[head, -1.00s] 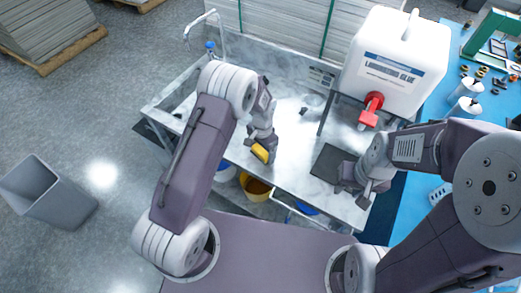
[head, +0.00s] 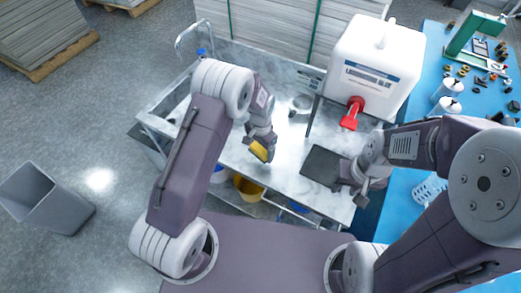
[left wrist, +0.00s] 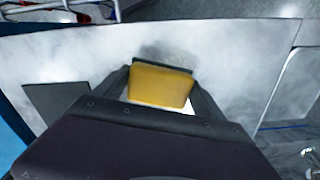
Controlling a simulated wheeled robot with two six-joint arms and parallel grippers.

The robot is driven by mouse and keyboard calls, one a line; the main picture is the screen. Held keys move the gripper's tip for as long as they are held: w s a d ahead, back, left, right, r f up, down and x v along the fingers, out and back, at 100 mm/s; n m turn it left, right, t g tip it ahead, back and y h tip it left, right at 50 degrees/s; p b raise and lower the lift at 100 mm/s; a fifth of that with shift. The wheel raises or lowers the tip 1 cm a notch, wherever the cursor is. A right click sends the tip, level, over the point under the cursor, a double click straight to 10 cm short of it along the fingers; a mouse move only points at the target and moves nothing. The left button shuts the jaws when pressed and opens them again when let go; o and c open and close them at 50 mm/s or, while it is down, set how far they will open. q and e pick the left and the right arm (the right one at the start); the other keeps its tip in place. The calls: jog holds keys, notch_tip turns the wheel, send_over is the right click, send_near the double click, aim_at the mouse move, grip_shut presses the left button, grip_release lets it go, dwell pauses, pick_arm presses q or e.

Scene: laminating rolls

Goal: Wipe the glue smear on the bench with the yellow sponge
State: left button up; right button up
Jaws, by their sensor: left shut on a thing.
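The yellow sponge (head: 259,151) is held in my left gripper (head: 262,157), low over the pale bench (head: 225,155) near its front edge. The sponge also shows between the fingers in the left wrist view (left wrist: 160,86), with a dark shaded patch of bench beside it. I cannot tell whether the sponge touches the bench. I cannot make out the glue smear for certain among the bench's grey mottling and glare. My right gripper (head: 351,194) is by the dark mat (head: 321,166) at the bench's right end, its fingers apart and seemingly empty.
A white glue container (head: 375,65) with a red tap (head: 352,113) stands on a frame at the back right. A sink tap (head: 193,36) is at the left. A yellow bucket (head: 248,188) sits below the bench front. A blue table (head: 455,45) with small parts stands right.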

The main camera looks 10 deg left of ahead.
pick_arm(q)
jog(key=shift+a+r+p, duration=0.1)
jog(key=shift+r+p, duration=0.5)
jog(key=shift+r, duration=0.45)
